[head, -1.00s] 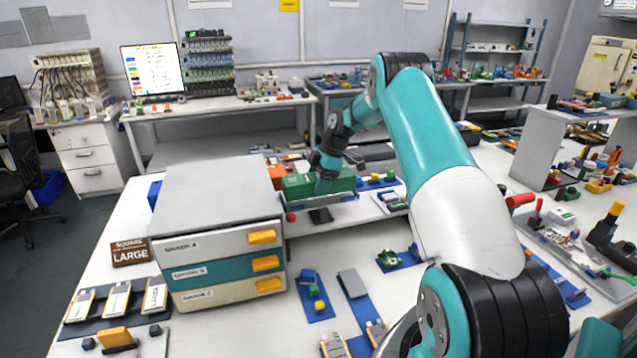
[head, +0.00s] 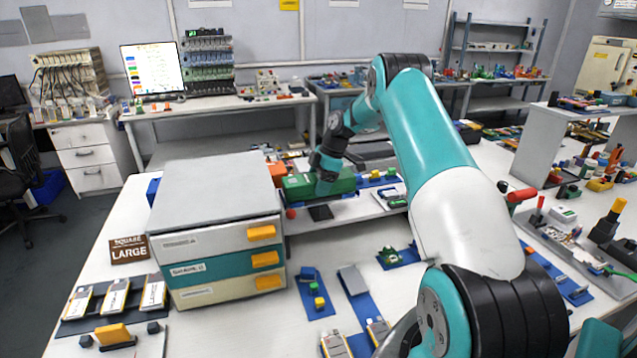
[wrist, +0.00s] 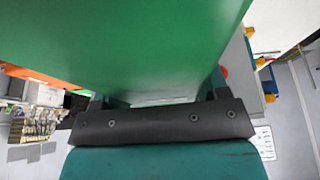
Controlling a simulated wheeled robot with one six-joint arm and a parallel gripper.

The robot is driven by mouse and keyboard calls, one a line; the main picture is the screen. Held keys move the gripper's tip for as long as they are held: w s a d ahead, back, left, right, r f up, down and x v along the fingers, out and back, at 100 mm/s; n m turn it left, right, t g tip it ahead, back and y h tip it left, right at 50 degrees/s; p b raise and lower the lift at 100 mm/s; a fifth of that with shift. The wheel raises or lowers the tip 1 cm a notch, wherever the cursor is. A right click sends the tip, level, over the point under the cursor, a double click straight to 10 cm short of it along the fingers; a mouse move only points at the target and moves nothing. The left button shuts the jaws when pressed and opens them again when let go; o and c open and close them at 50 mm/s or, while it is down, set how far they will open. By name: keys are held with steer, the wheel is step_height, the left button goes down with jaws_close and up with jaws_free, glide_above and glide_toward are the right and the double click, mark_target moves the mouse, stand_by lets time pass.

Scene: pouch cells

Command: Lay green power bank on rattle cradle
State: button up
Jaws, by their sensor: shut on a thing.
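In the wrist view the power bank (wrist: 140,40) fills the upper part, close against the dark palm of my gripper (wrist: 155,98). The fingertips are hidden by the power bank. A small dark flat piece (head: 320,212) lies just in front of it. I cannot make out the rattle cradle for certain; the underside of the power bank is not clear.
The drawer unit (head: 215,190) with yellow handles stands close on the left. A red knob (head: 291,213) and an orange block (head: 276,172) are near the power bank. Small parts on blue mats (head: 316,300) lie in front. Clear white bench (head: 340,245) lies between.

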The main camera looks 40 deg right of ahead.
steer(key=shift+f+b, duration=0.45)
steer(key=shift+f, duration=0.1)
steer(key=o, duration=1.2)
steer(key=shift+p+v, duration=2.65)
steer(key=shift+v, duration=6.1)
